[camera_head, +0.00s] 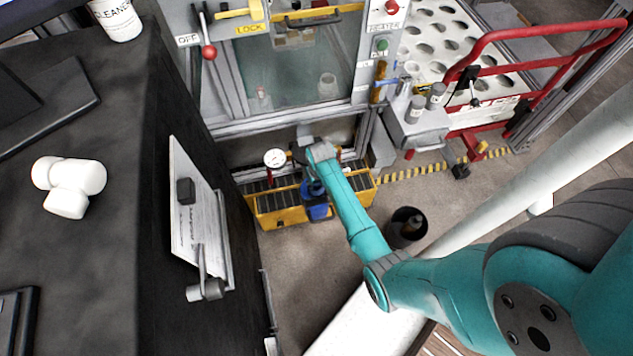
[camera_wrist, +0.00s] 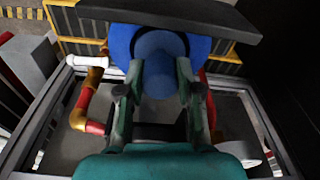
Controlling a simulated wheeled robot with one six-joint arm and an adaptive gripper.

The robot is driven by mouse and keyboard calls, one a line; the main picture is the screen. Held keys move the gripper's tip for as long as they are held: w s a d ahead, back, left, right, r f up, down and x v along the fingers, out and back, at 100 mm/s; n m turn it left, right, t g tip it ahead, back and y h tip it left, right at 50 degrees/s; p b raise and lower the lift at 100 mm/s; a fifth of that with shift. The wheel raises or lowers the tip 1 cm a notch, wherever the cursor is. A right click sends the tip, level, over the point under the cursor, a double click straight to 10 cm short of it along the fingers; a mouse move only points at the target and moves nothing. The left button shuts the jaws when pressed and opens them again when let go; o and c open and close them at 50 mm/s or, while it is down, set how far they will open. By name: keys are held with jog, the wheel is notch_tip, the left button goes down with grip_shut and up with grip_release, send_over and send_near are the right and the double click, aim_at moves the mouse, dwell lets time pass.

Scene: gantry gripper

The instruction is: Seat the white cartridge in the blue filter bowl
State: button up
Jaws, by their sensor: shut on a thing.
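My gripper (camera_wrist: 160,75) has its two fingers on either side of a blue rounded part, which I take to be the blue filter bowl (camera_wrist: 158,48). In the wrist view the blue part fills the space between and beyond the fingertips. In the head view blue also shows (camera_head: 317,211) below my gripper (camera_head: 313,182), beside the yellow unit; the fingertips are small and partly hidden there. I cannot make out a white cartridge for certain. White rounded cylinders (camera_head: 68,185) lie on the dark bench at the left. The inside of the bowl is hidden.
Red and brass pipes (camera_wrist: 88,98) and a metal frame (camera_wrist: 40,120) run close to my gripper. A dark bin (camera_head: 405,228) stands on the floor at the right.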

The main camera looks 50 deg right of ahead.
jog(key=shift+f, duration=0.45)
jog(key=o, duration=1.1)
jog(key=shift+o, duration=0.2)
notch_tip(320, 180, up, 12)
jog(key=s, duration=0.1)
jog(key=shift+s+a, duration=0.2)
jog(key=shift+a, duration=0.05)
jog(key=shift+f, duration=0.1)
